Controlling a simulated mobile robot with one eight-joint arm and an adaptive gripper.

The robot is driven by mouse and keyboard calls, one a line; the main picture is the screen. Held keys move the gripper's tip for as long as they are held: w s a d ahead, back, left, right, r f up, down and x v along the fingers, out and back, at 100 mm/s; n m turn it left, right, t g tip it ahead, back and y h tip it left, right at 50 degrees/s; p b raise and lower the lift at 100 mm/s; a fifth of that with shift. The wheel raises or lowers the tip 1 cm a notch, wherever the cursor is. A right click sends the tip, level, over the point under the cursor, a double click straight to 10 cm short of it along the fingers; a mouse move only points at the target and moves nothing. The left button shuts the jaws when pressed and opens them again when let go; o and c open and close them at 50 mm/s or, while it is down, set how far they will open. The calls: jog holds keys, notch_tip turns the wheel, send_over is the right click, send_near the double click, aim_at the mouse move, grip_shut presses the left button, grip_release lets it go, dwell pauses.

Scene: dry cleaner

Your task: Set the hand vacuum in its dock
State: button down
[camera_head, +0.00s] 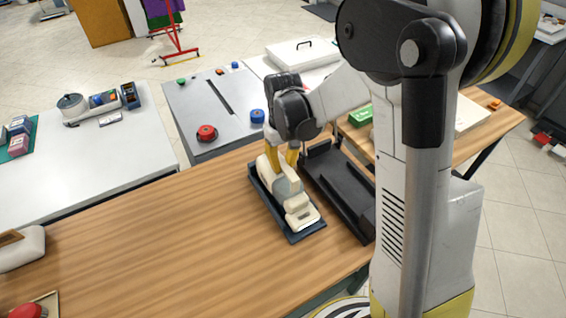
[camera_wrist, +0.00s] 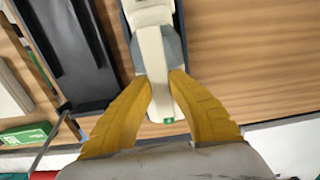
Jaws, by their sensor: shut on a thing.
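The cream and grey hand vacuum (camera_head: 297,204) is in or just over a shallow dark blue tray (camera_head: 307,234) on the wooden counter. I cannot tell whether it rests on the tray floor. My gripper (camera_head: 291,156) comes from above, its yellow fingers shut on the vacuum's cream handle. In the wrist view my gripper (camera_wrist: 160,78) has a finger on each side of the handle, and the vacuum (camera_wrist: 152,14) stretches away from me. A black tray-like holder (camera_head: 340,188) lies just right of the blue tray, empty; it also shows in the wrist view (camera_wrist: 70,45). Neither is marked as the dock.
The wooden counter (camera_head: 170,250) is clear to the left of the blue tray. A white iron-like object (camera_head: 22,248) sits at its left end. A grey panel with red and blue knobs (camera_head: 205,115) stands behind. A green box (camera_head: 361,115) is beyond the black holder.

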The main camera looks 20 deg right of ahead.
jog(key=shift+f, duration=0.5)
jog(key=shift+f+b, duration=0.25)
jog(key=shift+b, duration=0.3)
jog(key=c, duration=1.3)
grip_release()
notch_tip(320, 180, up, 12)
jog(key=shift+r, duration=0.1)
jog(key=s+r+t, duration=0.1)
jog(key=s+t, duration=0.1)
jog(key=s, duration=0.3)
jog(key=s+m+t+b, duration=0.1)
jog(key=s+t, duration=0.1)
jog(key=s, duration=0.4)
jog(key=s+r+m+t, duration=0.1)
jog(key=s+t, duration=0.2)
jog(key=s, duration=0.3)
jog(key=shift+r, duration=0.3)
